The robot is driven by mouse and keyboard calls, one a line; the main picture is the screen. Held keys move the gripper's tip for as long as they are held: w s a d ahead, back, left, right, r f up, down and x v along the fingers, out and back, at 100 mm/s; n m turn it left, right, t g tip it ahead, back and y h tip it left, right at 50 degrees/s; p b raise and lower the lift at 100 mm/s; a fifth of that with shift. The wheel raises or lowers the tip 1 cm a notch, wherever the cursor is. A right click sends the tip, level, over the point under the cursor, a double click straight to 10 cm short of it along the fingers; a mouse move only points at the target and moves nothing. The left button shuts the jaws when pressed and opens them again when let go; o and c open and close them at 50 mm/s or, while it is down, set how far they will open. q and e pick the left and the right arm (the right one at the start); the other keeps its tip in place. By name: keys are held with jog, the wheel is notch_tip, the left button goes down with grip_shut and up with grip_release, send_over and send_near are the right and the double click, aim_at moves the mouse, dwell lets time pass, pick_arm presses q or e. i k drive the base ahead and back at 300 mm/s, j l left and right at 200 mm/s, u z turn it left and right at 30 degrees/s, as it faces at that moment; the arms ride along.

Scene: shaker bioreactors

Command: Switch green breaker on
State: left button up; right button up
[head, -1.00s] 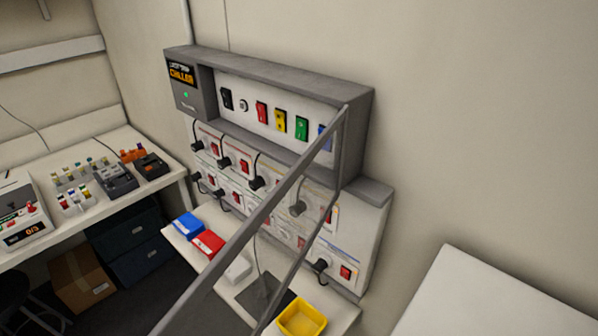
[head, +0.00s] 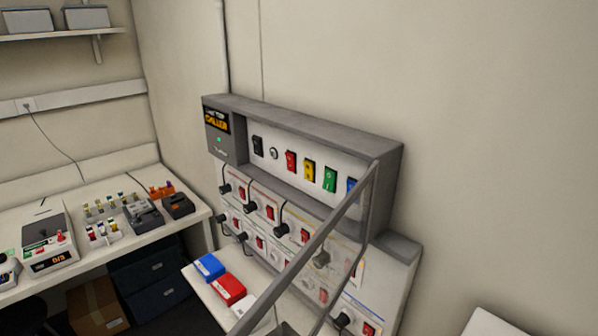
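The green breaker (head: 329,179) is a rocker switch in the upper row of the grey wall panel (head: 300,128). It sits between the yellow breaker (head: 309,170) and the blue breaker (head: 351,187). A red breaker (head: 291,161) and a black switch (head: 257,146) are further left in the row. The panel's transparent cover, with a grey frame bar (head: 318,240), is swung outward, and the bar passes below and right of the green breaker. Whether the breaker is on or off is too small to tell. Neither gripper is in view.
Sockets with black plugs (head: 281,229) and red switches fill the panel below. A small shelf under it holds a blue box (head: 208,266) and a red box (head: 229,289). A bench (head: 118,252) with devices stands at left. A white surface (head: 491,323) is at lower right.

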aim_at(328, 185)
jog(key=j+z, duration=0.1)
jog(key=j, duration=0.35)
jog(key=i+j+z, duration=0.15)
jog(key=j, duration=0.2)
jog(key=i+j+z, duration=0.15)
jog(key=j, duration=0.2)
jog(key=i+j+z, duration=0.1)
jog(key=j, duration=0.25)
jog(key=i+j+z, duration=0.15)
jog(key=j, duration=0.25)
jog(key=i+j+z, duration=0.15)
jog(key=j, duration=0.25)
jog(key=i+j+z, duration=0.25)
jog(key=i+j, duration=0.25)
